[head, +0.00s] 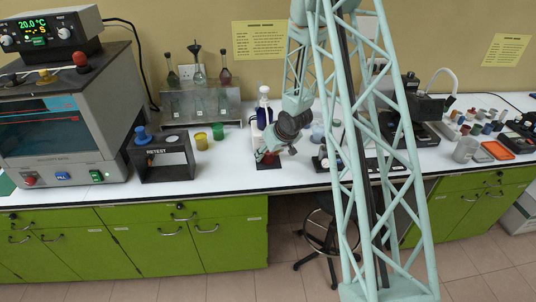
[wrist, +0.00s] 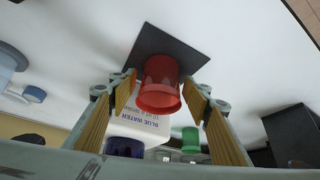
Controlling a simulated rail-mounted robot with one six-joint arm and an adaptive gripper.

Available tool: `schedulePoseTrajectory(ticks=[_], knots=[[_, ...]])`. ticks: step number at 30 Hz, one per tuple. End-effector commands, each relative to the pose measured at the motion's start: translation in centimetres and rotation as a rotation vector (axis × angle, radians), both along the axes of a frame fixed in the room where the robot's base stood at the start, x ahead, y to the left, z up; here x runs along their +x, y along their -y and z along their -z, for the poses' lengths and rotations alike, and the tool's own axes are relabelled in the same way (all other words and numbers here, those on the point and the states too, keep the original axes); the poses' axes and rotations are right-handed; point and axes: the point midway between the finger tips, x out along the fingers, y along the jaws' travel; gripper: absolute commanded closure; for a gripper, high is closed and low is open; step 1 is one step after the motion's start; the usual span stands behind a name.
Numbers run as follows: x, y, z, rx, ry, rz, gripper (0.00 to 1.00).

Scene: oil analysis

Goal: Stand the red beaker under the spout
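The red beaker (wrist: 160,82) stands between the fingers of my gripper (wrist: 160,92) in the wrist view. Narrow gaps show on both sides of it, so my gripper looks open around it. The beaker rests at the dark square mat (wrist: 168,48). In the head view the red beaker (head: 268,158) is partly hidden below my gripper (head: 268,153). A white surface labelled "BLUE WATER" (wrist: 143,118) lies just beside the beaker in the wrist view. A white bottle with a dark blue band (head: 263,112) stands behind my gripper in the head view. I cannot make out its spout.
A black RETEST box (head: 161,168) stands left, with yellow (head: 201,141) and green (head: 218,131) beakers nearby. A glassware rack (head: 200,104) stands behind them. A black device with a curved white tube (head: 440,78) and many small jars are at right. White bench top is clear left of the mat.

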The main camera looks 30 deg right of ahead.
Motion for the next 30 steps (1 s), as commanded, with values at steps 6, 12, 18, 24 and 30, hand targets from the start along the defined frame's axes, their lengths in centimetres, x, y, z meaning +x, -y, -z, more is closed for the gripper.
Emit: schedulePoseTrajectory(ticks=[6, 12, 18, 24, 30], knots=[[0.0, 0.0, 0.0, 0.000, 0.000, 0.000, 0.56], [0.0, 0.0, -0.3, 0.000, 0.000, 0.000, 0.56], [-0.5, 0.1, -1.2, -0.001, 0.001, 0.001, 0.56], [-1.5, 0.1, -2.7, -0.001, 0.000, 0.001, 0.56], [-2.7, 0.1, -4.6, -0.001, 0.001, 0.001, 0.56]])
